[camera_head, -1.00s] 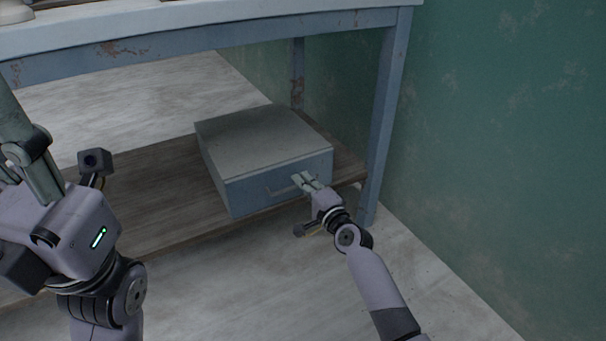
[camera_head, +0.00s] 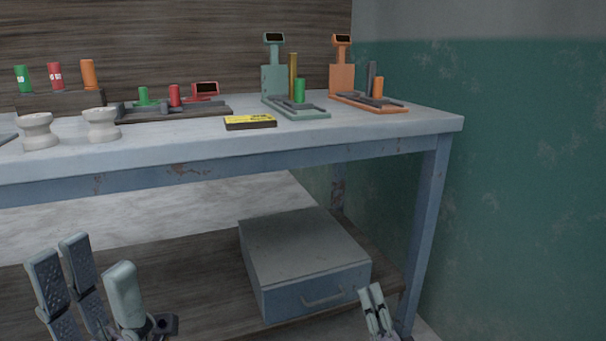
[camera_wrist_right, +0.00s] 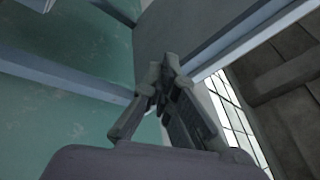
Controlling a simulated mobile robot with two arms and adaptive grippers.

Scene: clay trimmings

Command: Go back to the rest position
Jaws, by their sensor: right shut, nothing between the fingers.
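My right gripper (camera_head: 371,290) is shut and empty, beside the lower right front corner of the grey-blue drawer box (camera_head: 296,249) in the head view. Its fingertips are to the right of the box's handle (camera_head: 324,300), not around it. The box front is closed. In the right wrist view, the same gripper (camera_wrist_right: 166,70) has its fingertips together with nothing between them. My left gripper (camera_head: 98,270) is at the lower left of the head view, fingers pointing up and spread apart, with nothing seen between them.
The box sits on a wooden lower shelf (camera_head: 205,285) under a worn workbench (camera_head: 350,142). On the bench stand a green scale (camera_head: 275,82), an orange scale (camera_head: 342,78), two white cups (camera_head: 102,125) and a yellow-topped block (camera_head: 250,122). A green wall (camera_head: 530,180) is at right.

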